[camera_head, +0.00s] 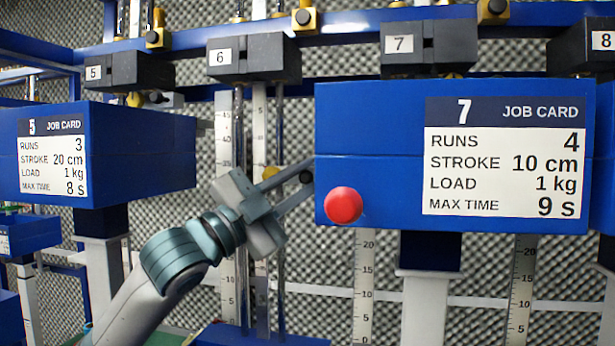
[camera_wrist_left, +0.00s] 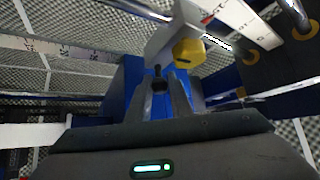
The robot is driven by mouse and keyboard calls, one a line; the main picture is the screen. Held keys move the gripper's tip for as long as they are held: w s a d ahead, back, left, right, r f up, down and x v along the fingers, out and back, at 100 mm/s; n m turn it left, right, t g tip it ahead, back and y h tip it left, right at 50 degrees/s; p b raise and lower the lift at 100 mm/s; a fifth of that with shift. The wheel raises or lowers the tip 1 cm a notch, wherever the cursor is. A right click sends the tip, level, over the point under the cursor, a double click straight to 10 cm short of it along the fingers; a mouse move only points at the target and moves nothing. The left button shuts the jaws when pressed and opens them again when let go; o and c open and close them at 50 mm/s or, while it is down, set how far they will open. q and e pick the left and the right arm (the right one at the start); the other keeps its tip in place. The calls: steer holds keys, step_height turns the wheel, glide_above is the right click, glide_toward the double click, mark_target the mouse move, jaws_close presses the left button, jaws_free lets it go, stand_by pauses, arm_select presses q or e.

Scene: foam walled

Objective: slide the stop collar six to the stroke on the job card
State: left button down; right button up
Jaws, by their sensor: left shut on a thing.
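My left gripper (camera_head: 306,178) reaches up from the lower left in front of the station six rods. Its fingers are closed around a small black knob (camera_head: 305,177), also seen between the fingertips in the left wrist view (camera_wrist_left: 157,76). A yellow knob (camera_head: 270,173) shows just behind the fingers; in the left wrist view a yellow knob (camera_wrist_left: 188,52) sits on a pale block beyond the fingertips. The stop collar's body is mostly hidden by my gripper. The station six scale (camera_head: 227,150) stands left of the rods, its reading at the collar unclear. No job card for six is visible. My right gripper is not in view.
A large blue box with job card seven (camera_head: 505,155) and a red button (camera_head: 343,205) stands close right of my gripper. Job card five (camera_head: 53,160) is on a blue box at left. Block six (camera_head: 253,57) hangs above the rods.

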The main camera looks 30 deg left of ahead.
arm_select(q)
steer(key=shift+r, duration=0.2)
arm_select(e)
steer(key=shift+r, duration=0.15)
arm_select(q)
steer(key=c, duration=1.6)
jaws_free()
steer(key=shift+f, duration=0.1)
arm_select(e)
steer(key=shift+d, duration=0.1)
